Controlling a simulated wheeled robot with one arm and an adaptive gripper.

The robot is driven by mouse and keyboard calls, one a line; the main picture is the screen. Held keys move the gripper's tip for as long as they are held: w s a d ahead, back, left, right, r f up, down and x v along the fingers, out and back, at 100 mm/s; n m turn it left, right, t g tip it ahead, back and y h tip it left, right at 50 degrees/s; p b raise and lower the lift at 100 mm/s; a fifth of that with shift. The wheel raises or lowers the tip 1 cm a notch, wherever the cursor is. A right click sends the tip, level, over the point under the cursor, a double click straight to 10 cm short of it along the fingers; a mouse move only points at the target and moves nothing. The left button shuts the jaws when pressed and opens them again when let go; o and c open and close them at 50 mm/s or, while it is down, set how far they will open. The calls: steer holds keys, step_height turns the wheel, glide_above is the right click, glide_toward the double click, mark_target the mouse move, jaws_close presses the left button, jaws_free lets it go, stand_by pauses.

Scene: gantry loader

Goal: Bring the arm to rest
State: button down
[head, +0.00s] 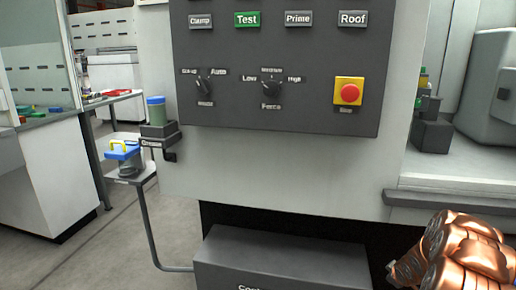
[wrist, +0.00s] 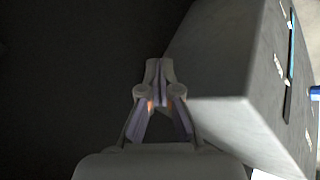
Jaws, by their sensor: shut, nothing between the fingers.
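My arm shows as copper-coloured links at the lower right of the head view, low in front of the machine. My gripper (wrist: 157,72) shows in the wrist view, with its fingertips together and nothing between them. It points toward a dark area beside a grey box-like body (wrist: 215,75). The gripper itself is not visible in the head view. I cannot tell from the wrist view whether the fingers touch the grey body.
A dark control panel (head: 280,118) with buttons, two knobs and a red stop button (head: 349,93) faces me. A grey box (head: 270,262) stands below it. A small side stand (head: 130,172) holds a blue-and-yellow item. Open floor (head: 100,250) lies at the left.

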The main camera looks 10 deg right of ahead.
steer(key=s+a+r+m+g+p, duration=0.1)
steer(key=s+a+r+p, duration=0.4)
steer(key=r, duration=0.6)
steer(key=s+a+r+m+g+p, duration=0.15)
steer(key=s+a+r+p, duration=0.25)
steer(key=a+r, duration=0.55)
steer(key=s+a+r+m+g+p, duration=0.15)
steer(key=s+a+r+p, duration=0.3)
steer(key=r, duration=0.75)
steer(key=s+a+r+g+y+p, duration=0.1)
steer(key=s+a+r+p, duration=0.3)
steer(key=s, duration=0.5)
steer(key=s+a+r+g+y+p, duration=0.1)
steer(key=s+a+r+g+p, duration=0.1)
steer(key=s+a+r+p, duration=0.3)
steer(key=s+a+r+m+g+p, duration=0.1)
steer(key=s+a+r+p, duration=0.4)
steer(key=s+a+r, duration=0.4)
steer(key=s+r, duration=0.3)
steer(key=s, duration=0.2)
steer(key=shift+s+a+y, duration=0.15)
steer(key=shift+y, duration=0.25)
